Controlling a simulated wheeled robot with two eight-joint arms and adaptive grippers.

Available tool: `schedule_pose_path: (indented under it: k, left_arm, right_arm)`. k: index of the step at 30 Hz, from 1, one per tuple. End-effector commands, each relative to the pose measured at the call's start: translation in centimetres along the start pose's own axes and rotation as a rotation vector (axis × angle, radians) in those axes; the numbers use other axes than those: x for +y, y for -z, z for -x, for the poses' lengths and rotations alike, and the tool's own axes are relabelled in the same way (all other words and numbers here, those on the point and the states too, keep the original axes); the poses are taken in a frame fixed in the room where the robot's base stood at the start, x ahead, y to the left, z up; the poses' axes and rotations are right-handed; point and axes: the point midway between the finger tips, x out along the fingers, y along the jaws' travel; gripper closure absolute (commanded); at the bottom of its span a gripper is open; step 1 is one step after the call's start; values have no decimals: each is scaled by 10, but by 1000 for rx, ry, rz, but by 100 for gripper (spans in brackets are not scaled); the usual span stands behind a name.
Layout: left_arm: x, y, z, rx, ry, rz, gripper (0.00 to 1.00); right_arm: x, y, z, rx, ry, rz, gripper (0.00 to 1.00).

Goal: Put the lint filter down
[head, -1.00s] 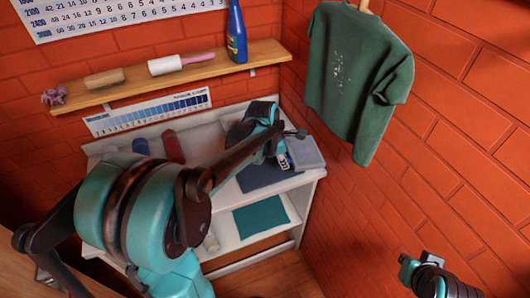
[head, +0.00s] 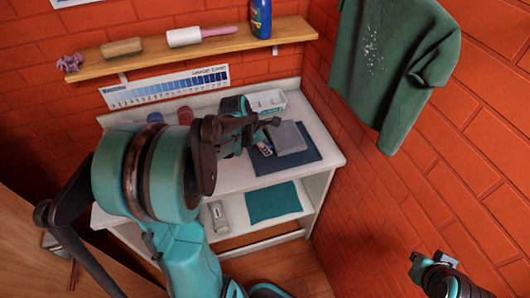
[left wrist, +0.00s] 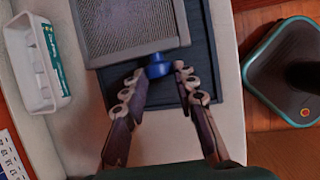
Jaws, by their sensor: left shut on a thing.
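The lint filter is a flat grey mesh panel (left wrist: 130,28) with a blue knob (left wrist: 158,66) on its near edge, seen in the left wrist view. In the head view the lint filter (head: 287,137) shows as a grey slab over the dark blue mat (head: 310,157) on the white counter. My left gripper (left wrist: 159,72) is shut on the filter's blue knob; in the head view the gripper (head: 268,124) is partly hidden by its own links. I cannot tell whether the filter touches the mat. My right gripper (head: 428,262) is at the lower right, away from the counter.
A white box (head: 267,101) stands on the counter behind the filter. A wooden shelf (head: 240,46) with a brush, lint roller and blue bottle (head: 260,20) is above. A green shirt (head: 392,75) hangs at the right. A teal cloth (head: 273,202) lies on the lower shelf.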

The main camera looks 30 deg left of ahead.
Motion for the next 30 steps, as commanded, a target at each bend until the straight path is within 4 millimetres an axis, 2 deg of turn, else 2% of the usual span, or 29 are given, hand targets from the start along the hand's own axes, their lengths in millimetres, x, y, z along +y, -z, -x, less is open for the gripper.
schedule_pose_path:
  k: [1,5,12,13,15,25,30]
  left_arm:
    - [-2,4,-10,0,0,0,100]
    - [-6,11,-28,0,0,0,100]
    - [-6,11,-28,1,0,0,100]
    - [-6,12,-28,1,0,0,64]
    - [-6,11,-28,1,0,0,51]
    - [-6,11,-25,1,0,0,51]
    - [-6,11,-1,1,-1,2,51]
  right_arm:
    - [0,-4,-5,0,0,0,100]
    - [0,-10,-13,0,0,0,100]
    - [0,-9,-12,0,0,0,100]
    - [0,-9,-12,0,0,0,100]
    - [0,-9,-12,0,0,0,100]
    - [0,-8,-11,0,0,0,100]
    - [0,-2,-2,0,0,0,100]
